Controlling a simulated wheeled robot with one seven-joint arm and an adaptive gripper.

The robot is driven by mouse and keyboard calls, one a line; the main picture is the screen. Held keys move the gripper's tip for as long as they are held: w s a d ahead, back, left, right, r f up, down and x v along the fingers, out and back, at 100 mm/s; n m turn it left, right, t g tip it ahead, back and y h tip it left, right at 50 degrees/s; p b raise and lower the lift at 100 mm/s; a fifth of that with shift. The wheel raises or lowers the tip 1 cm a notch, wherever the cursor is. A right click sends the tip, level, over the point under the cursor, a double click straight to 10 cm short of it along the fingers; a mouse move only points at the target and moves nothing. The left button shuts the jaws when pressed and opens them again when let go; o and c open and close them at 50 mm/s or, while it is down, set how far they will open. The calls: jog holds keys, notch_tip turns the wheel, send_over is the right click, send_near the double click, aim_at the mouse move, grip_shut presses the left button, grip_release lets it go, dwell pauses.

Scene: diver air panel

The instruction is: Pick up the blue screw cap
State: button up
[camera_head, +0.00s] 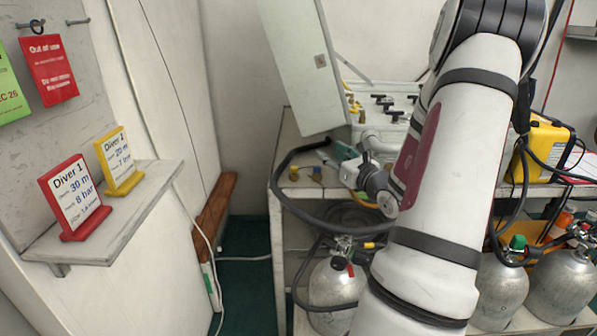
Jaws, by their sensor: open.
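Two small fittings stand near the front edge of the bench top (286,150). One is yellowish (293,173). The other, just right of it, looks dark blue with yellow (317,173) and may be the blue screw cap; it is too small to be sure. My gripper (332,158) is open, low over the bench, just behind and right of these fittings and apart from them. My arm hides part of the bench to the right. A teal patch shows at the gripper, and I cannot tell what it belongs to.
The white panel (385,115) with black handles and its raised door (300,65) stand behind the gripper. A dark hose (285,205) loops over the bench's left edge. Gas cylinders (335,285) stand below. A shelf with diver signs (75,195) is at left.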

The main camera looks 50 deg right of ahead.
jog(key=b, duration=0.2)
send_near(319, 170)
jog(key=x, duration=0.4)
jog(key=shift+w+d, duration=0.15)
jog(key=shift+w, duration=0.05)
jog(key=shift+x, duration=3.35)
grip_shut()
